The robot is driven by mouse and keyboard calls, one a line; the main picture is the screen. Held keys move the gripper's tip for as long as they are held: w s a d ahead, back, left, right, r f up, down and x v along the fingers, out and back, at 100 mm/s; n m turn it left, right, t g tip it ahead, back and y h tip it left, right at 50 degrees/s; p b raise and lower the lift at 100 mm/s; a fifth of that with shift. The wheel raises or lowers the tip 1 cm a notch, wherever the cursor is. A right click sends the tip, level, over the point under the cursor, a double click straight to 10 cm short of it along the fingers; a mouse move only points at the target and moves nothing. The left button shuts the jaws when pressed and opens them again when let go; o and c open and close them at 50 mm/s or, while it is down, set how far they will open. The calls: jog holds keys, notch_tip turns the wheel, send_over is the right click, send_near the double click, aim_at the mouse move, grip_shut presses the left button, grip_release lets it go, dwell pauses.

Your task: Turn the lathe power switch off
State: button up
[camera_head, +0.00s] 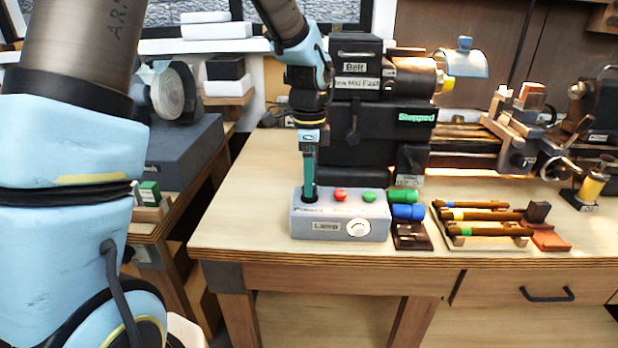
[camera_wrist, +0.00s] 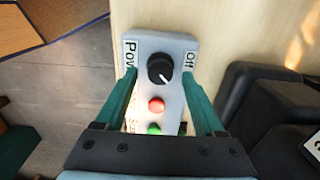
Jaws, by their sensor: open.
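The lathe control box (camera_head: 300,222) is a grey box at the front left of the bench, with a "Lamp" label and a round silver button on its front. The black rotary knob (camera_wrist: 159,68) is on its top; in the head view my fingers mostly hide it. In the wrist view the knob's white mark points down and to the right. A "Power" label is left of the knob and an "Off" label (camera_wrist: 189,61) right of it. My gripper (camera_head: 309,185) points down over the knob. Its green fingers (camera_wrist: 158,76) are open, one each side; contact cannot be told.
A red button (camera_head: 340,195) and a green button (camera_head: 369,196) sit beside the knob. Green and blue cylinders (camera_head: 408,211) and a rack of chisel-like tools (camera_head: 480,224) lie to the right. The dark lathe headstock (camera_head: 370,130) stands close behind.

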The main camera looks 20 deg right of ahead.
jog(key=shift+f, duration=0.65)
grip_shut()
